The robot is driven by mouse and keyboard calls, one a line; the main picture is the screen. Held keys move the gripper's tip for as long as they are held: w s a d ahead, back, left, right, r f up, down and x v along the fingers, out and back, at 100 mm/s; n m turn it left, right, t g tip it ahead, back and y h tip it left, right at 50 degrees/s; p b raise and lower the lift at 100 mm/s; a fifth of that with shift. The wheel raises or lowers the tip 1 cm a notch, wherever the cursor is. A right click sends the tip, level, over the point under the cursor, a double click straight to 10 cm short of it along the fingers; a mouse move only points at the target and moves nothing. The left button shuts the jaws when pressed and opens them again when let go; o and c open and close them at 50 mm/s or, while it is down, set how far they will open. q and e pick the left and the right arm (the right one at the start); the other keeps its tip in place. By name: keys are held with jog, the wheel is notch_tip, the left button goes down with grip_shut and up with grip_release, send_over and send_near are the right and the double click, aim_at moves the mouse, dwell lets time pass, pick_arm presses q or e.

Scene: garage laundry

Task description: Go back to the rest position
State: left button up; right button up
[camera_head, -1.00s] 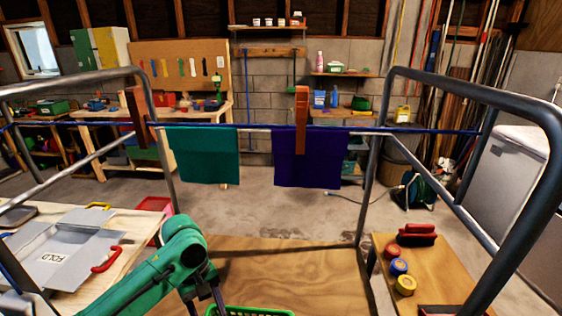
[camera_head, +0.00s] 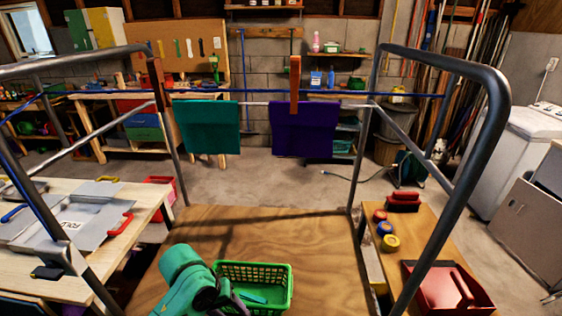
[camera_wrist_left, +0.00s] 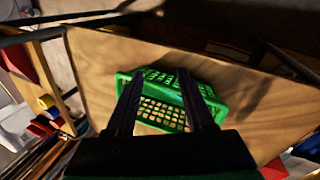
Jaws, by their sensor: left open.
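My left arm shows at the bottom of the head view. My left gripper (camera_head: 236,302) is mostly hidden behind the arm there, beside the green basket (camera_head: 275,268). In the left wrist view the left gripper (camera_wrist_left: 159,74) is open, its two dark fingers apart with nothing held between them. The green basket also shows in that view (camera_wrist_left: 212,101), behind and between the fingers; I cannot tell whether they touch it. A teal cloth (camera_head: 208,127) and a purple cloth (camera_head: 303,130) hang on the rail. My right gripper is out of view.
Grey metal frames (camera_head: 455,190) rise on both sides of the wooden board (camera_head: 220,232). A table with a grey folding board (camera_head: 70,225) stands left. A small table at right holds coloured round pieces (camera_head: 390,243) and a red tray (camera_head: 445,290).

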pick_arm(q)
jog(key=s+a+f+m+t+y, duration=0.35)
jog(key=s+a, duration=0.55)
jog(key=a, duration=0.3)
notch_tip(320, 180, down, 23)
jog(key=s+g, duration=0.2)
jog(key=s+a+f+g+b, duration=0.1)
jog(key=s+a+f, duration=0.2)
jog(key=s+f, duration=1.2)
jog(key=shift+s+m, duration=0.45)
jog(key=shift+s, duration=0.5)
